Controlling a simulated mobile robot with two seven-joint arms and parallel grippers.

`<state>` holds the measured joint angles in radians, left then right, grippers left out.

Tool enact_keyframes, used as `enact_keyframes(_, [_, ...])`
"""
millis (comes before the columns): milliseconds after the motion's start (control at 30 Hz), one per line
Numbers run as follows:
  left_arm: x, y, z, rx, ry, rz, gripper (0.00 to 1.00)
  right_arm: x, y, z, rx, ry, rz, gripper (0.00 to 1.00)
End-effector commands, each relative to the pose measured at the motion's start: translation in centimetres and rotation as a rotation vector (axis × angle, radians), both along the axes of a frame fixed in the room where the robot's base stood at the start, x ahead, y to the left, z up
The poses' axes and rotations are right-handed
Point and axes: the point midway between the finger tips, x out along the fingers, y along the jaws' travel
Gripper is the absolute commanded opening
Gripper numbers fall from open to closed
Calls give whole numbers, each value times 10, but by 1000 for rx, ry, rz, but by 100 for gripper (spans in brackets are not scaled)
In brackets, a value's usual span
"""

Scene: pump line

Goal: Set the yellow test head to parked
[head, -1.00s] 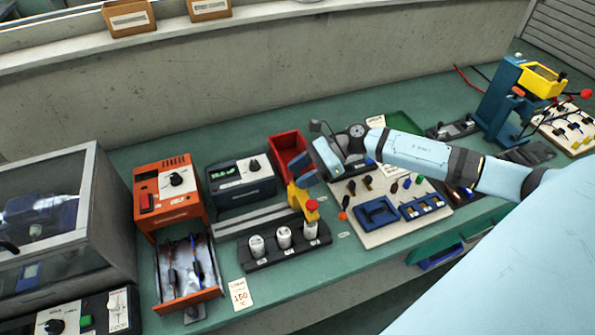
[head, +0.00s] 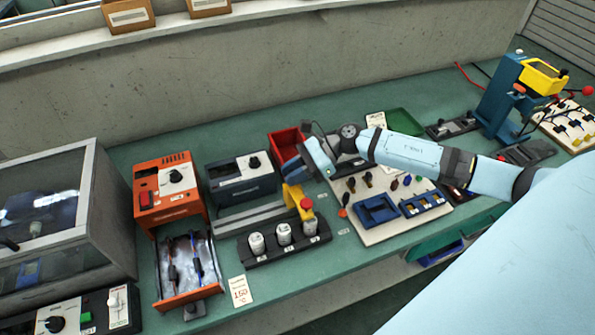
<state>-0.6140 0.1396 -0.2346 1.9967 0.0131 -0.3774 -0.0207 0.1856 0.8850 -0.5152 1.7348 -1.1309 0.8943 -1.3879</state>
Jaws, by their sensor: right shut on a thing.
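The yellow test head (head: 291,193) with a red knob (head: 306,203) stands at the right end of a grey rail (head: 248,217), behind the rightmost of three white-capped vials in a black rack (head: 262,258). My right gripper (head: 293,168) reaches in from the right, just above and behind the test head. Its blue fingers are at the head's upper end and appear shut on it; the exact contact is partly hidden. My left gripper is not in view.
A red bin (head: 284,140) stands close behind the right gripper. A grey meter (head: 240,186) and an orange unit (head: 166,203) stand left of it. A pale tool board (head: 378,236) lies to the right. Bench at front right of the rack is clear.

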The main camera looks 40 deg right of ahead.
Motion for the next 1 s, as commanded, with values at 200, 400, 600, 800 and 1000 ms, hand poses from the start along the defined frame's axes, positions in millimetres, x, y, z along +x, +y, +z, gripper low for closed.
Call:
enact_keyframes(200, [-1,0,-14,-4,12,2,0,12,52,0,6,-4,7,0])
enact_keyframes(400, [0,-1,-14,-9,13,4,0,26,109,1,5,-4,7,0])
enact_keyframes(600, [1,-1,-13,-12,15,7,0,37,156,2,5,-4,5,0])
enact_keyframes(800, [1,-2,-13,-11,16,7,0,44,184,1,3,-1,4,0])
enact_keyframes(1000, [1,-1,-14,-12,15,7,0,47,195,1,3,-1,2,0])
